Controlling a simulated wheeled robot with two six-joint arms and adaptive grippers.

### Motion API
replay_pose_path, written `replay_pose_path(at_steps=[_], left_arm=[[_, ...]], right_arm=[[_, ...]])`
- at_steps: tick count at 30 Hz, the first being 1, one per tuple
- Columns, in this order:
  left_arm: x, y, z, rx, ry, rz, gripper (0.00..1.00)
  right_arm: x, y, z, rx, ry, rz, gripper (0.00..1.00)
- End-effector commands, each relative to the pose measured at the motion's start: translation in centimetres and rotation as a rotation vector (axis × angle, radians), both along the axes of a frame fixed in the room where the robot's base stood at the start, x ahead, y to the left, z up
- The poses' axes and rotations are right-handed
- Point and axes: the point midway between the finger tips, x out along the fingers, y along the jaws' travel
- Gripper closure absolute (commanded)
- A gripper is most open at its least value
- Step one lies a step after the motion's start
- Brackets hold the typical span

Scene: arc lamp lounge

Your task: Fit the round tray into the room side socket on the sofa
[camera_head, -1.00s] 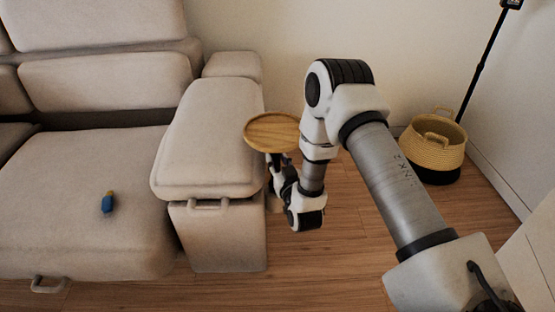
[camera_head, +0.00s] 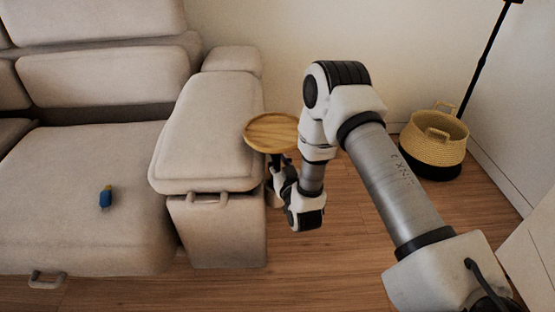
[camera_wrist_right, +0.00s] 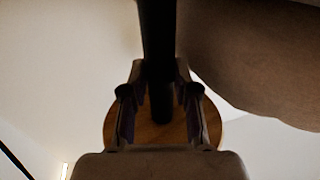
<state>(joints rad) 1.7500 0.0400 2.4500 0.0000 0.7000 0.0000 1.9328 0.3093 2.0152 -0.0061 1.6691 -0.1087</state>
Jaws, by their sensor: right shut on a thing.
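The round wooden tray (camera_head: 272,130) is level in the air beside the right outer side of the sofa arm (camera_head: 205,130), with a dark stem below it. My right gripper (camera_head: 279,172) is shut on this stem under the tray. In the right wrist view the dark stem (camera_wrist_right: 158,60) runs between the fingers, and part of the wooden disc (camera_wrist_right: 236,132) shows behind them. The sofa (camera_head: 80,230) is beige. I cannot make out a socket on it; the arm's outer side is largely out of sight. My left gripper is not in view.
A blue object (camera_head: 105,197) with a yellow tip lies on the sofa seat. A woven basket (camera_head: 435,140) with a black base stands by the wall, near a black lamp pole (camera_head: 483,58). Wooden floor (camera_head: 340,240) is open between sofa and basket.

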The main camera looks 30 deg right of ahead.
Motion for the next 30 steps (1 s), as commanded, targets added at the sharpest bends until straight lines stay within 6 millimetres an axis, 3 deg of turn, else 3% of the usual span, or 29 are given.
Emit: replay_pose_path(at_steps=[4, 5, 7, 19, 30], left_arm=[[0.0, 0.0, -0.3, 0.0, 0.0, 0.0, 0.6], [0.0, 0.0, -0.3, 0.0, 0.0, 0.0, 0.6], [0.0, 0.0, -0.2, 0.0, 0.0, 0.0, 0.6], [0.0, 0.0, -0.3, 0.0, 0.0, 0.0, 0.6], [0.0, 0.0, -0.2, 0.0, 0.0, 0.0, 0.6]], right_arm=[[0.0, 0.0, -0.4, -0.001, -0.002, 0.0, 1.0], [0.0, 0.0, -0.4, -0.001, -0.002, 0.0, 0.67], [0.0, 0.0, -0.3, -0.001, -0.002, 0.0, 0.42], [-0.7, 0.3, -0.5, 0.001, 0.005, 0.002, 0.41], [-6.8, 1.9, -0.5, 0.002, 0.002, -0.001, 0.41]])
